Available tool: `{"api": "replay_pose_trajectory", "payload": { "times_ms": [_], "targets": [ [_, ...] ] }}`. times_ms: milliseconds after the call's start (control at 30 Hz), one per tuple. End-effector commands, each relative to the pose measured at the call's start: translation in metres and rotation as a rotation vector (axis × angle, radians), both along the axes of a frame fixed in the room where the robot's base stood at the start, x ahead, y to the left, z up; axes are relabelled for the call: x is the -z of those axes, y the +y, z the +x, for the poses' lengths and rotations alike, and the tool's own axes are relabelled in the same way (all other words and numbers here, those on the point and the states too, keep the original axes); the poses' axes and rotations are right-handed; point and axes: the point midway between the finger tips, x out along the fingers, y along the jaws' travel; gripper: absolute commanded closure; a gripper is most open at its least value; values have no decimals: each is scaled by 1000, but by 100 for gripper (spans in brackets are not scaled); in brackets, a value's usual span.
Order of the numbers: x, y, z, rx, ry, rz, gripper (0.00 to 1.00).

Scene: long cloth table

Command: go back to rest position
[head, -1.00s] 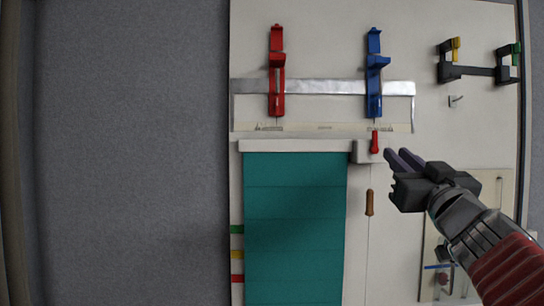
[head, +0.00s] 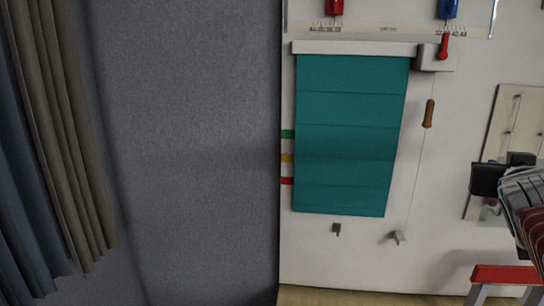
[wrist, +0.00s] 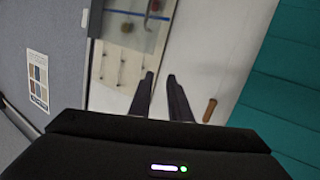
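My gripper shows in the wrist view (wrist: 160,80), its two dark fingers apart with nothing between them. It points at the white wall panel, between a small board with cords (wrist: 124,45) and a wooden cord handle (wrist: 210,110). In the head view only part of my arm shows at the right edge, and the fingertips cannot be made out there.
A teal blind (head: 345,135) hangs on the white panel, with a red crank (head: 443,46) at its top right and the wooden handle (head: 429,113) on a cord. A red-topped stand (head: 505,275) is at lower right. Curtains (head: 60,140) hang left.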

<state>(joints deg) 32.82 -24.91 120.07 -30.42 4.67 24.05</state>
Motion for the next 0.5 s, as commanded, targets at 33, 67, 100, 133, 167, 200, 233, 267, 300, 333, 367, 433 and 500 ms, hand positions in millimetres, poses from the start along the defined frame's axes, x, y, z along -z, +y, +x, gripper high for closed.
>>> {"api": "replay_pose_trajectory", "payload": {
  "times_ms": [33,67,100,133,167,200,233,267,300,333,367,433,500],
  "targets": [
    [22,7,-5,6,57,31,83],
    [36,12,-9,11,94,52,83],
    [53,19,-14,12,143,76,83],
    [67,25,-18,11,181,95,83],
    [80,32,-22,7,219,115,83],
    [99,42,-29,1,271,140,83],
    [111,50,-33,-8,309,160,83],
    [125,59,-39,-17,348,179,83],
    [140,72,-45,-32,397,203,83],
    [153,81,-51,-45,434,222,83],
    [164,91,-56,-60,469,239,83],
    [189,117,-70,-100,551,279,83],
    [213,143,-85,-146,630,315,83]
  ]
}}
